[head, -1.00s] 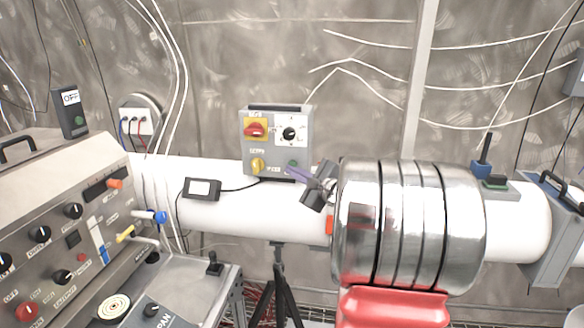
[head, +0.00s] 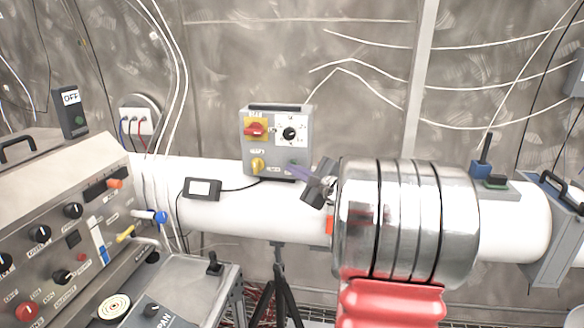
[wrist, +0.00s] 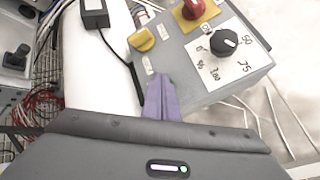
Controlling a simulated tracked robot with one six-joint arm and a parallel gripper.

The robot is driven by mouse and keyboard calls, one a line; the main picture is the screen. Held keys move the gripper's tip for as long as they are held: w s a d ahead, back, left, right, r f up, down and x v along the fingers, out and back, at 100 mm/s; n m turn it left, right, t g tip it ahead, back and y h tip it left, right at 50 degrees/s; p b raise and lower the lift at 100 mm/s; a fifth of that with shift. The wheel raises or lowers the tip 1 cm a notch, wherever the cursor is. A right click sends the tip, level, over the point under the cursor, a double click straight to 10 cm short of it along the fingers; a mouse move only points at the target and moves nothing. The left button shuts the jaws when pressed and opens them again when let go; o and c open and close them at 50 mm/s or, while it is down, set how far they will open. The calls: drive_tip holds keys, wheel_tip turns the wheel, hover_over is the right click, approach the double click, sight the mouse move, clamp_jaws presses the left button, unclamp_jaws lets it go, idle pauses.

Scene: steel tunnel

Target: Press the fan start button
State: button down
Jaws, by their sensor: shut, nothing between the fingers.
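A grey control box (head: 248,150) stands on the white pipe in the head view. It carries a red knob on a yellow plate (head: 256,128), a black dial (head: 289,133), a yellow knob (head: 257,165) and a small green button (head: 293,163) at the lower right. My gripper (head: 291,170) is shut and empty, its purple fingers at the box's lower right, close to the green button. In the wrist view my gripper (wrist: 160,76) covers the lower part of the box face (wrist: 178,55).
A small black box (head: 202,188) with a cable sits on the white pipe (head: 225,215) left of the control box. A console (head: 60,240) with knobs and levers fills the left. A tripod (head: 280,290) stands below the pipe.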

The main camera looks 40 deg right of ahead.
idle(0.3)
drive_tip(key=shift+s+a, duration=0.35)
drive_tip(key=shift+a, duration=0.1)
drive_tip(key=s+a, duration=0.3)
drive_tip(key=a, duration=0.1)
drive_tip(key=shift+s+a, duration=0.35)
idle(0.6)
idle(0.7)
